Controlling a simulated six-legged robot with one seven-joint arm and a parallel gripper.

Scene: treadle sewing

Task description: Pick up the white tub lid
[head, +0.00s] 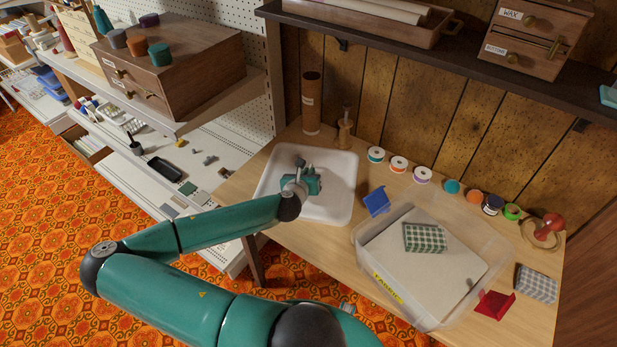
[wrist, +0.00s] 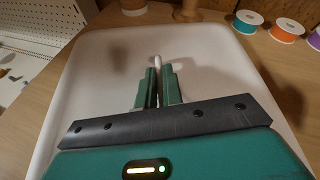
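The white tub lid (head: 338,204) is a wide, pale, rounded rectangle at the left part of the wooden table; I cannot tell whether it touches the tabletop. In the wrist view the lid (wrist: 215,60) fills most of the picture. My gripper (head: 303,180) is over the middle of the lid. In the wrist view the two green fingers of my gripper (wrist: 158,82) are close together, with a slim white grip standing between them. They look closed on this grip; its lower part is hidden by the fingers.
A clear tub (head: 493,243) with a green checked bundle (head: 425,238) stands right of the lid. A blue holder (head: 377,201) lies between them. Several thread spools line the back. A brown cylinder (head: 311,103) and a wooden stand (head: 345,132) are behind the lid.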

